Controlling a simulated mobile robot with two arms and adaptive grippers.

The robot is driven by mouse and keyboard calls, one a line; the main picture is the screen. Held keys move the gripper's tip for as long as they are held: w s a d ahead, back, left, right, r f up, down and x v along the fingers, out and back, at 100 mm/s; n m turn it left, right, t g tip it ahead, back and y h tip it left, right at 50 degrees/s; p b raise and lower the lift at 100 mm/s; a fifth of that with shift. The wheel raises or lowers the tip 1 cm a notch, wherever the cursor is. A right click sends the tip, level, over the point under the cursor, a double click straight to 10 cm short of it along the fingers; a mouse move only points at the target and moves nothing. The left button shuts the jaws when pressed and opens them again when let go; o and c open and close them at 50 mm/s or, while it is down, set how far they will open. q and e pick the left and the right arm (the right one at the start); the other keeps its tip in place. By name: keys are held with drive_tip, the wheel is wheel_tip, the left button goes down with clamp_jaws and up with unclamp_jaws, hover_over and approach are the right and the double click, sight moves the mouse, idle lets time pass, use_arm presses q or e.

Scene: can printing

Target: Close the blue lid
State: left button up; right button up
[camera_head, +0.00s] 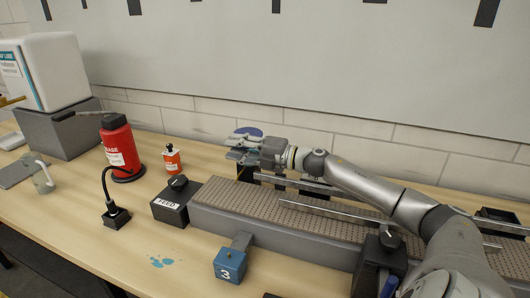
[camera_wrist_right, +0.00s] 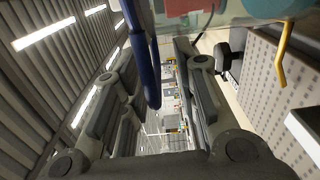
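The blue lid (camera_head: 248,131) shows behind my right gripper (camera_head: 240,151) at the back of the table, near the wall. Part of it is hidden by the gripper. In the right wrist view, a blue edge (camera_wrist_right: 148,60), which looks like the lid seen edge-on, runs down between the fingers of my right gripper (camera_wrist_right: 162,45), close to the left finger. The fingers stand apart, with a clear gap on the lid's right side. I cannot tell whether the left finger touches it. What the lid is attached to is mostly hidden. My left gripper is not in view.
A grey conveyor (camera_head: 240,199) with rails runs under my right arm. A black FEED box (camera_head: 171,205), a small orange-white bottle (camera_head: 172,160), a red bottle (camera_head: 118,145) and a blue box marked 3 (camera_head: 229,265) stand on the table. The front left table is mostly clear.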

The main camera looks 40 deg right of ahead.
drive_tip(key=shift+v, duration=4.8)
drive_tip(key=shift+r, duration=0.1)
